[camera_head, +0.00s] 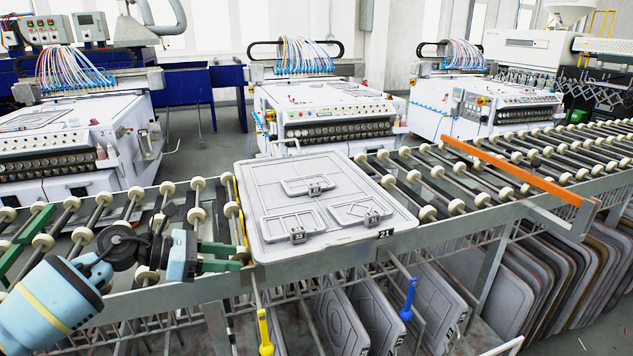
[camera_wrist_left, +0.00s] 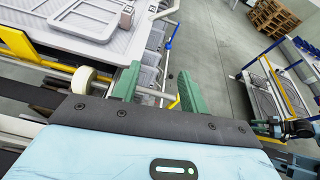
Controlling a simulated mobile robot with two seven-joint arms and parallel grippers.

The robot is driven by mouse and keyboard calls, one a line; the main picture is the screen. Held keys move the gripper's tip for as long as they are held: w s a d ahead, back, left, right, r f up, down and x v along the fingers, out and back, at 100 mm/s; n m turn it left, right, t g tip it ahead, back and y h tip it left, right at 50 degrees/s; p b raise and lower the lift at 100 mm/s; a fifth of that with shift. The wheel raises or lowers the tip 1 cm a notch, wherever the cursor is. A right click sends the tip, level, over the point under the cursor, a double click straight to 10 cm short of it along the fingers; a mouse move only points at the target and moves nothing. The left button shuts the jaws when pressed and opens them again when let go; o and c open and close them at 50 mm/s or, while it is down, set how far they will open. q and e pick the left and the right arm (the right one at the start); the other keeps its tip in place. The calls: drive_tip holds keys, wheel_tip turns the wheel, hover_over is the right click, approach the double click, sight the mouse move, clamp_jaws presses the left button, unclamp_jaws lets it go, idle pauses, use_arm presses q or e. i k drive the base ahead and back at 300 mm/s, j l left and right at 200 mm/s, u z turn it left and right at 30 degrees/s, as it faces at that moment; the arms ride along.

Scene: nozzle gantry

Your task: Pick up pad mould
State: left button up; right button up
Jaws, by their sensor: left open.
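A large pale grey mould plate (camera_head: 350,195), tagged 21, lies flat on the roller conveyor in the head view. Three small pad moulds rest on it: one at the back (camera_head: 297,186), one front left (camera_head: 279,229) and one front right (camera_head: 350,213), each with a dark number tag. My left gripper (camera_head: 236,257), with green fingers, is open and empty beside the plate's front left corner. In the left wrist view its fingers (camera_wrist_left: 157,87) stand apart, with the plate (camera_wrist_left: 75,42) and part of a small mould beyond them at upper left.
The conveyor has rollers with white wheels (camera_head: 196,215). A yellow strip (camera_head: 238,207) runs beside the plate's left edge. An orange bar (camera_head: 520,172) crosses the right side. More plates (camera_head: 375,315) stand upright in a rack below, near yellow and blue handles. White machines (camera_head: 325,115) stand behind.

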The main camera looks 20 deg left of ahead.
sight(313, 185)
drive_tip(key=i, duration=1.15)
